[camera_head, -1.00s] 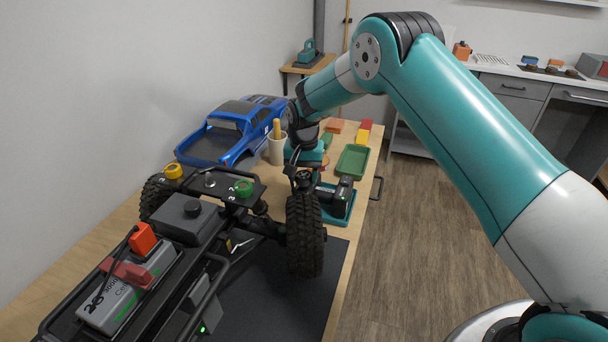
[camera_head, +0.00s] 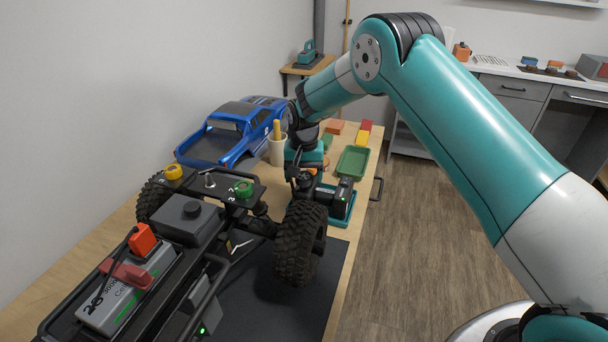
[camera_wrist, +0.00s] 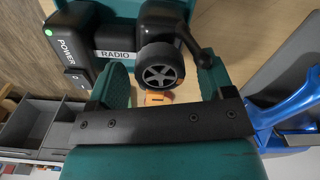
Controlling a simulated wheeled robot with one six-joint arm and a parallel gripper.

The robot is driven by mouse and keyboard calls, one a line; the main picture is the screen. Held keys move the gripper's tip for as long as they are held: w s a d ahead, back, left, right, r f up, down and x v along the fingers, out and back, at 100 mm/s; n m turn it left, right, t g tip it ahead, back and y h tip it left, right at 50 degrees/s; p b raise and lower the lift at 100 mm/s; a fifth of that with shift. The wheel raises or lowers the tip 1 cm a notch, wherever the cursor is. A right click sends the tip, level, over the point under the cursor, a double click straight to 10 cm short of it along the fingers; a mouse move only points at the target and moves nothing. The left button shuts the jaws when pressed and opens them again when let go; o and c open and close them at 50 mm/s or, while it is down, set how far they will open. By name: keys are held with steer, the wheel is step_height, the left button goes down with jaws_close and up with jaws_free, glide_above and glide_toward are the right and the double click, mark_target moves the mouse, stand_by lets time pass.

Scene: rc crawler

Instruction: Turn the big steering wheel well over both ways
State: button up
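The radio (camera_wrist: 125,35) sits on a teal base in the wrist view, its dark steering wheel (camera_wrist: 160,68) with grey spokes facing up. A black bent arm with a round knob (camera_wrist: 204,57) reaches out beside the wheel. My gripper (camera_wrist: 162,66) is open, with one teal finger left of the wheel and the other by the knob. Whether that finger touches the knob I cannot tell. In the head view the radio (camera_head: 340,193) shows beyond the crawler, with my gripper (camera_head: 305,165) over its left part. The crawler's near front tyre (camera_head: 300,243) stands at an angle.
The blue truck body (camera_head: 228,135) and a cup (camera_head: 277,150) stand left of my gripper. A green tray (camera_head: 352,161) lies behind the radio, with coloured blocks (camera_head: 364,132) farther back. The crawler chassis (camera_head: 190,215) fills the near bench. Floor is open on the right.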

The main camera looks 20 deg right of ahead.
mark_target(304, 175)
step_height(304, 175, up, 18)
steer(key=b, duration=0.1)
steer(key=shift+f+b, duration=0.25)
steer(key=shift+b, duration=0.05)
